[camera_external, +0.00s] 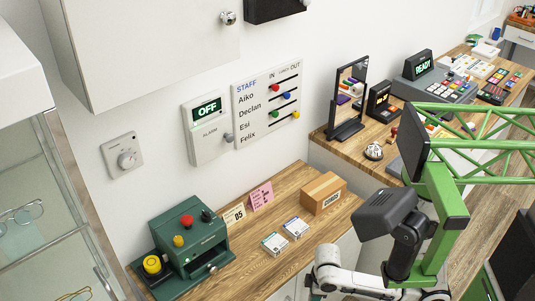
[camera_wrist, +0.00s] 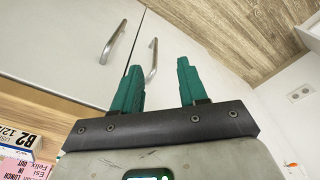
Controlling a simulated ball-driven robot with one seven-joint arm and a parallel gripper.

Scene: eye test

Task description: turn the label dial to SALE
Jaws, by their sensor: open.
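A dark green machine (camera_external: 188,245) stands at the left end of the wooden counter in the external view. I cannot tell which part is the label dial, and no SALE marking is readable. My gripper shows in the wrist view (camera_wrist: 157,75), its two green fingers apart with nothing between them. It faces white cabinet doors (camera_wrist: 190,65) with metal handles. In the external view my gripper is not clearly visible.
On the counter (camera_external: 258,262) are two small boxes (camera_external: 274,243), a cardboard box (camera_external: 321,193), a pink card (camera_external: 261,196) and a cream card (camera_external: 234,214). An alarm panel (camera_external: 207,128) reading OFF and a staff board (camera_external: 268,105) hang above. A glass cabinet (camera_external: 45,225) stands left.

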